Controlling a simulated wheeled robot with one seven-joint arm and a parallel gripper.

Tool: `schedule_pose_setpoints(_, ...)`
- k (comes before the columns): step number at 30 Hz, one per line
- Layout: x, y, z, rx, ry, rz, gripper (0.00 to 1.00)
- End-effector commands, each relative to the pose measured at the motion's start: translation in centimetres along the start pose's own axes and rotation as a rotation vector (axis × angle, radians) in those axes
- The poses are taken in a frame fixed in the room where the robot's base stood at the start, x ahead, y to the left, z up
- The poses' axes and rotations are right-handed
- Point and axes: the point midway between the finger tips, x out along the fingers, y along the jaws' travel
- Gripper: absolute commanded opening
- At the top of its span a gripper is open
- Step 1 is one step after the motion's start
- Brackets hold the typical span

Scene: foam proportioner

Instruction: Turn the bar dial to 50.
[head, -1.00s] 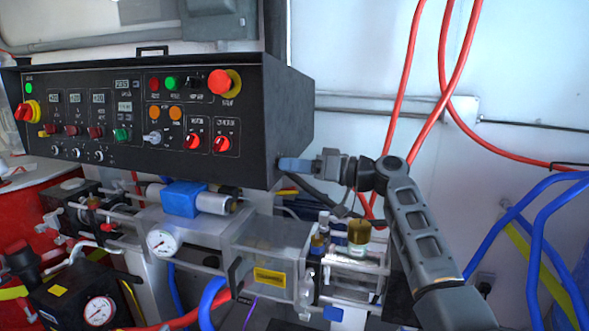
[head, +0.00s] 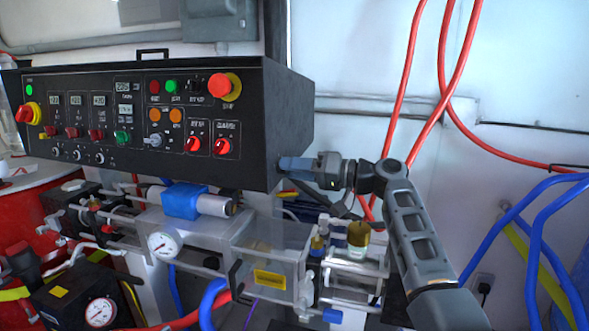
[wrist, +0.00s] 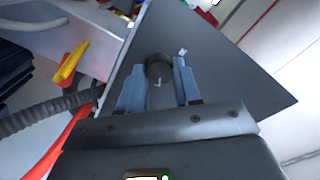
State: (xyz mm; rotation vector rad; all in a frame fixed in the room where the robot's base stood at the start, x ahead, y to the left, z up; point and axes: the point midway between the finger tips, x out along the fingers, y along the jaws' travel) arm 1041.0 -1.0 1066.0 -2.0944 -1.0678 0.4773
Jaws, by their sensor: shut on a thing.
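The bar dial (wrist: 158,69) is a dark round knob on the right side face of the black control box. It shows in the wrist view, between the two blue-grey fingers. My gripper (wrist: 160,74) is shut on it, one finger on each side. In the head view my gripper (head: 291,164) reaches the box's side face from the right, and the dial is hidden there. I cannot read a scale or the dial's setting. A small pale mark shows just below the knob in the wrist view.
The black control box (head: 290,110) carries buttons, small displays and a red emergency stop (head: 220,85) on its front. Below stand a clear box (head: 270,250), pipes and a gauge (head: 162,244). Red hoses (head: 440,95) hang behind my arm; blue hoses (head: 545,230) stand right.

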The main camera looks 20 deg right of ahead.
Motion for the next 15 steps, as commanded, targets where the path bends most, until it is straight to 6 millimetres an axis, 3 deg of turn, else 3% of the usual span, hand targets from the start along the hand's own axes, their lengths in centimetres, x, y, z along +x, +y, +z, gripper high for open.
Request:
schedule_pose_setpoints(5,-0.11,0.13,0.00,0.002,0.002,0.002,0.03)
schedule_pose_setpoints(6,-0.11,0.13,0.00,0.002,0.002,0.002,0.37)
schedule_pose_setpoints(13,-0.05,0.07,-0.01,0.000,0.001,0.001,0.59)
schedule_pose_setpoints(15,-0.04,0.05,-0.01,0.000,0.001,0.001,0.59)
